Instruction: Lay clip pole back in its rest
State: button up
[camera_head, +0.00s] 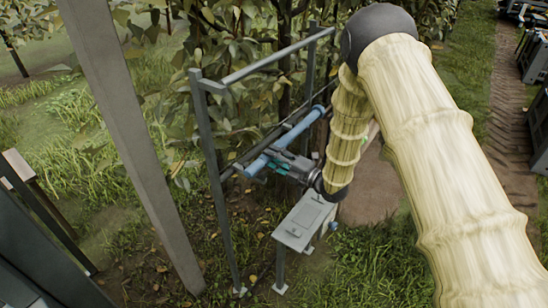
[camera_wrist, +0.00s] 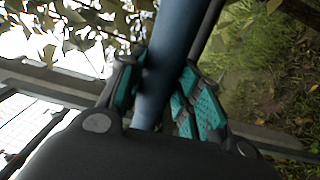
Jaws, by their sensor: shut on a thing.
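The clip pole (camera_head: 284,139) is a blue rod lying roughly level at the grey metal frame in the head view. My gripper (camera_head: 262,170) is shut around it from the right. In the wrist view the blue pole (camera_wrist: 158,82) runs between the teal-padded fingers of my gripper (camera_wrist: 160,98), which press on both its sides. A dark bar of the frame (camera_head: 262,141) runs close behind the pole. I cannot tell whether the pole touches it. The rest itself is not clearly distinguishable, and the pole's right end is near my sleeved arm.
The grey frame (camera_head: 214,165) has uprights and a top rail (camera_head: 275,57) around the pole. Leafy branches (camera_head: 240,40) hang close behind. A slanted grey post (camera_head: 135,135) stands at left. Dark crates (camera_head: 534,60) line the far right.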

jog(key=o, duration=1.2)
jog(key=r+v, duration=0.1)
jog(key=v, duration=1.1)
jog(key=s+d+f+m+g+h, duration=0.1)
jog(key=s+d+f+m+h, duration=0.3)
jog(key=s+f+m, duration=0.55)
jog(key=s+d+f+m+g+h, duration=0.1)
jog(key=s+d+f+m+h, duration=0.25)
jog(key=f+m+h, duration=0.6)
jog(key=s+d+f+m+g, duration=0.1)
jog(key=s+f+m+g, duration=0.2)
jog(key=s, duration=0.7)
jog(key=s+d+f+m+g+h, duration=0.1)
jog(key=s+d+f+m+g, duration=0.1)
jog(key=s, duration=0.8)
jog(key=s+d+f+m+g+p, duration=0.1)
jog(key=s+f+m+g, duration=0.3)
jog(key=s, duration=0.6)
jog(key=shift+s+d+f+m, duration=0.15)
jog(key=shift+s+d+m, duration=0.1)
jog(key=shift+m, duration=0.35)
